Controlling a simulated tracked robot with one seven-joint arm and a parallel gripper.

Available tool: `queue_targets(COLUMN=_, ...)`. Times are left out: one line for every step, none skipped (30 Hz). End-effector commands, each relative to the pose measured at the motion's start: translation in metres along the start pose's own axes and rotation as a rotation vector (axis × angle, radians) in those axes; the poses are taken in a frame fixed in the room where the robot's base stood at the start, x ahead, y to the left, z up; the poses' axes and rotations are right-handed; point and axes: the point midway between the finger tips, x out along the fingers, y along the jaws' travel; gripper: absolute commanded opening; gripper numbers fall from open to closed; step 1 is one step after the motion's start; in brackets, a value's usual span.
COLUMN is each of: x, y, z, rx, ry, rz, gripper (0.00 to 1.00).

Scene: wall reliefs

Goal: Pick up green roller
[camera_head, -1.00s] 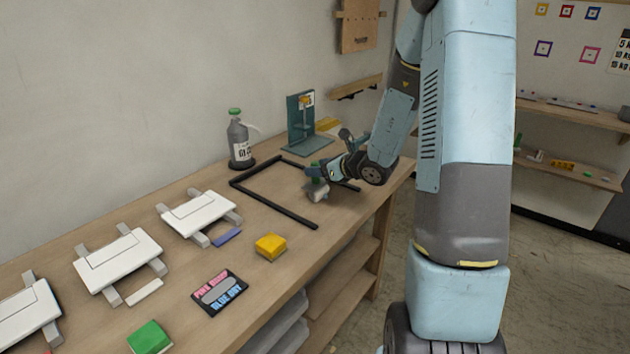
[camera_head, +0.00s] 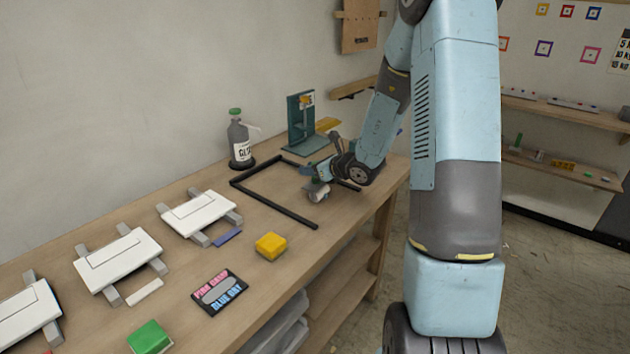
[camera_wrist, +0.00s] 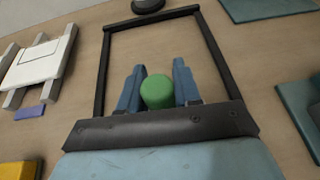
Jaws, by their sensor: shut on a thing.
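The green roller's round green end (camera_wrist: 158,91) sits between the two blue fingers of my gripper (camera_wrist: 158,88) in the wrist view. The fingers are shut on it. In the head view my gripper (camera_head: 316,180) is low over the bench inside the dark frame, near its right side. The roller's pale cylinder (camera_head: 318,192) shows just below the fingers, at or close to the bench top. I cannot tell whether it touches the bench. The green part is mostly hidden by my gripper in the head view.
A dark square frame (camera_head: 287,213) lies around the roller. A glue bottle (camera_head: 239,140) and a teal press (camera_head: 300,125) stand behind. A yellow block (camera_head: 271,245), green block (camera_head: 150,337), label card (camera_head: 219,292) and white panels (camera_head: 198,214) lie to the left and front.

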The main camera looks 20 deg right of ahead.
Motion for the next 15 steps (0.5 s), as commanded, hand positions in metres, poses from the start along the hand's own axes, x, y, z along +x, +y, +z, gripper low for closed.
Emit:
queue_targets(x=0.0000, y=0.0002, z=0.0000, rx=0.000, ry=0.000, rz=0.000, gripper=0.10)
queue_targets(x=0.0000, y=0.0002, z=0.0000, rx=0.000, ry=0.000, rz=0.000, gripper=0.07)
queue_targets(x=0.0000, y=0.0002, z=0.0000, rx=0.000, ry=0.000, rz=0.000, gripper=0.03)
queue_targets(x=0.0000, y=0.0002, z=0.0000, rx=0.000, ry=0.000, rz=0.000, gripper=0.00)
queue_targets(x=0.0000, y=0.0002, z=0.0000, rx=0.000, ry=0.000, rz=0.000, gripper=0.00)
queue_targets(x=0.0000, y=0.0002, z=0.0003, rx=0.000, ry=0.000, rz=0.000, gripper=0.00)
queue_targets(x=0.0000, y=0.0002, z=0.0003, rx=0.000, ry=0.000, rz=0.000, gripper=0.00)
queue_targets(x=0.0000, y=0.0002, z=0.0003, rx=0.000, ry=0.000, rz=0.000, gripper=0.00)
queue_targets(x=0.0000, y=0.0002, z=0.0002, rx=0.000, ry=0.000, rz=0.000, gripper=0.00)
queue_targets(x=0.0000, y=0.0002, z=0.0002, rx=0.000, ry=0.000, rz=0.000, gripper=0.00)
queue_targets(x=0.0000, y=0.0002, z=0.0003, rx=0.000, ry=0.000, rz=0.000, gripper=0.00)
queue_targets(x=-0.0001, y=0.0002, z=0.0006, rx=0.000, ry=-0.001, rz=0.000, gripper=0.00)
queue_targets(x=-0.0003, y=0.0002, z=0.0011, rx=-0.001, ry=-0.001, rz=0.000, gripper=0.00)
queue_targets(x=-0.0006, y=0.0002, z=0.0020, rx=-0.001, ry=-0.001, rz=0.000, gripper=0.00)
queue_targets(x=-0.0013, y=0.0002, z=0.0036, rx=-0.002, ry=-0.001, rz=0.000, gripper=0.00)
